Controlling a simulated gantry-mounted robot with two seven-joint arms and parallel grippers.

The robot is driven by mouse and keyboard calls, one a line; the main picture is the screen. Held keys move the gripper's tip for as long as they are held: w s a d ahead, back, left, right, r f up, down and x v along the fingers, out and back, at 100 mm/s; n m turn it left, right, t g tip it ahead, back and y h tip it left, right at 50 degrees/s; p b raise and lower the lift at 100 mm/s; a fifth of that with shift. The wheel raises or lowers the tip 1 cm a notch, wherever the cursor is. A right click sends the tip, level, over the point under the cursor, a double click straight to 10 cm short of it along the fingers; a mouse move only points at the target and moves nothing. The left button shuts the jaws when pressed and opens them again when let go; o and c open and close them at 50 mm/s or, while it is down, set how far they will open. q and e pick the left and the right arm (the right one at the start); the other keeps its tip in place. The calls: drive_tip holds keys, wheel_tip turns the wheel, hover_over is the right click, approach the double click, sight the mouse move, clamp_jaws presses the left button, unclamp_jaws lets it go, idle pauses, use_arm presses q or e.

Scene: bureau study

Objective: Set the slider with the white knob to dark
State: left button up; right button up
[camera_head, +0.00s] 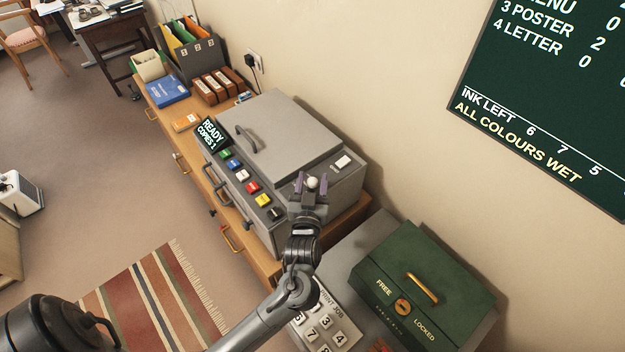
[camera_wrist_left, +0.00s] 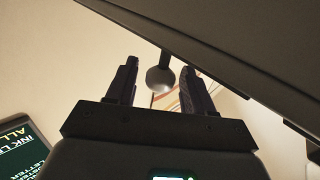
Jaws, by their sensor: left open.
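The white knob (camera_head: 312,182) of the slider sits at the right end of the grey copier (camera_head: 335,180). My left gripper (camera_head: 312,185) is open at the knob, with one finger on each side of it. In the left wrist view the knob (camera_wrist_left: 160,78) is a round ball on a short stem, between the fingertips of my left gripper (camera_wrist_left: 158,80). It looks nearer the right finger; whether it touches is unclear. The slider's track and its dark and light marks are hidden or too small to read. My right gripper is not in view.
Several coloured buttons (camera_head: 251,187) line the copier's front edge. A white button (camera_head: 342,161) lies just behind the knob. A green box (camera_head: 425,285) and a numbered keypad (camera_head: 325,325) are at the lower right. Binders (camera_head: 218,86) stand at the far end.

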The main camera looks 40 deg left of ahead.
use_arm(q)
drive_tip(key=shift+w+a, duration=0.1)
drive_tip(key=shift+w, duration=0.05)
clamp_jaws()
idle(0.4)
